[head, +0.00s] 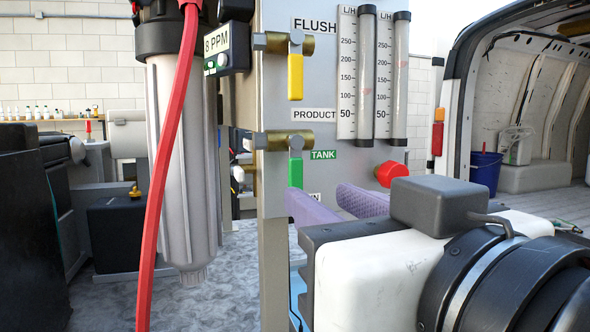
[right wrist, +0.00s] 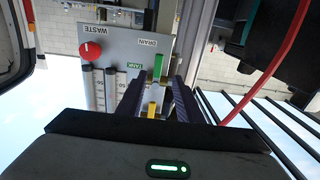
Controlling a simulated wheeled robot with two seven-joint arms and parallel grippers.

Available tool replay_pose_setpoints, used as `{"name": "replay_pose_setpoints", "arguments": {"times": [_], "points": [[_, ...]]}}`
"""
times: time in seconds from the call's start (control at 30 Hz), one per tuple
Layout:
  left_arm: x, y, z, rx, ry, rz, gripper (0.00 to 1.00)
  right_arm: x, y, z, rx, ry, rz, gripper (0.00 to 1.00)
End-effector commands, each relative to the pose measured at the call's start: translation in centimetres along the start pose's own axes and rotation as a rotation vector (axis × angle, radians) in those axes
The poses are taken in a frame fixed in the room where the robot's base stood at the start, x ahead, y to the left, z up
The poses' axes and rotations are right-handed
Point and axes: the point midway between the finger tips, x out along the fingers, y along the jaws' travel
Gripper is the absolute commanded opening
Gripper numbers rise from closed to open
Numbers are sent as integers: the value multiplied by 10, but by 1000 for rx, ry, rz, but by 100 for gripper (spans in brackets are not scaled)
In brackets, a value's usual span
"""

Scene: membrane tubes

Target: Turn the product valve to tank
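The product valve has a brass body (head: 290,141) under the PRODUCT label and a green handle (head: 295,172) that hangs straight down. The green TANK label (head: 323,154) is to the right of the handle. The handle also shows in the right wrist view (right wrist: 158,67), with the DRAIN label (right wrist: 149,42) near its free end. My right gripper (head: 335,205) is open, its two purple fingers apart, below and right of the handle in the head view. In the right wrist view the handle appears between the fingers; contact cannot be told. My left gripper is not in view.
The flush valve with a yellow handle (head: 295,77) sits above. A red waste knob (head: 391,174) is on the panel's right. Two flow meters (head: 366,75) stand above it. A filter housing (head: 183,160) and red hose (head: 165,180) are at the left.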

Motion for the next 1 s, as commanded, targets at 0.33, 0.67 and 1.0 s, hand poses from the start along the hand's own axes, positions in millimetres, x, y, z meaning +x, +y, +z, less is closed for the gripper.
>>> {"name": "replay_pose_setpoints", "arguments": {"times": [0.33, 0.67, 1.0], "points": [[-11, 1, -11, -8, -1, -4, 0, 48, 4, 1, 2, -6, 17, 33], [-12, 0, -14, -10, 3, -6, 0, 84, 4, 1, 3, -3, 11, 33], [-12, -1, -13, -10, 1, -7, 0, 85, 4, 1, 4, -3, 10, 26]]}}
